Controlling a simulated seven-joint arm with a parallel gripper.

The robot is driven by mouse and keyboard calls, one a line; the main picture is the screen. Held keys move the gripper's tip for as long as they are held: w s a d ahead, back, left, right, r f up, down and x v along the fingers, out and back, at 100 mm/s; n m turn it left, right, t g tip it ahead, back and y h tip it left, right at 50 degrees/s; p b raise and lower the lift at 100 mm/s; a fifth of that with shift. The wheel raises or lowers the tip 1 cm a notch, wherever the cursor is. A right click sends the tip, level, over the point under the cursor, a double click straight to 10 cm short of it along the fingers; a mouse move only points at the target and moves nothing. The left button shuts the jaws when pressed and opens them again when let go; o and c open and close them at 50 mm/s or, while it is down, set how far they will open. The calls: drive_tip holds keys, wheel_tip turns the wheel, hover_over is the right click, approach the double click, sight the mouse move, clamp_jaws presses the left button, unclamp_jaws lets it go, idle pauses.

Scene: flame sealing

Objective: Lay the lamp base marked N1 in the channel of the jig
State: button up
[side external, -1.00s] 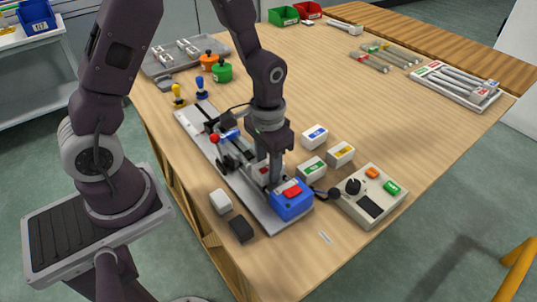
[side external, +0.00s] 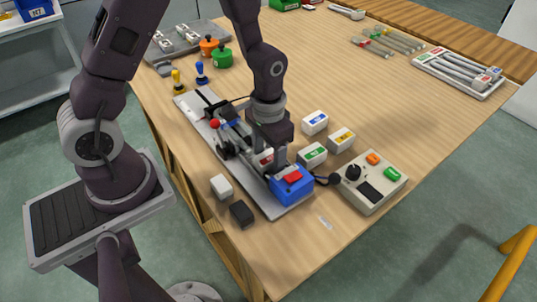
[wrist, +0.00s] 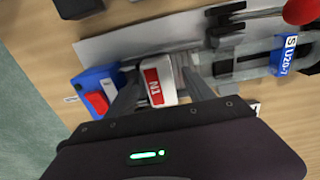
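The lamp base marked N1 (wrist: 158,82) is a small white block with a red label, seen in the wrist view at the blue-box end of the jig. Its label also shows in the side view (side external: 264,157). My gripper (wrist: 161,72) has one finger on each side of the base, close against it, and appears shut on it. The jig (side external: 250,184) is a long pale plate with black holders. A clear tube (wrist: 240,64) with a blue tag S U20-7 lies along it. Whether the base rests on the channel floor is hidden.
A blue box with a red top (side external: 292,184) stands at the jig's near end. A control box (side external: 370,182), several labelled white blocks (side external: 313,155) and a black block (side external: 242,214) are close around the jig. The table's right middle is clear.

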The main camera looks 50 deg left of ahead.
wheel_tip(320, 180, up, 7)
drive_tip(key=shift+r, duration=0.1)
idle(0.4)
drive_tip(key=s+r+t, duration=0.5)
drive_tip(key=s+r, duration=1)
drive_tip(key=r, duration=0.2)
drive_tip(key=shift+s+a+r+t, duration=0.15)
drive_tip(key=shift+a+t, duration=0.05)
drive_tip(key=shift+t, duration=0.1)
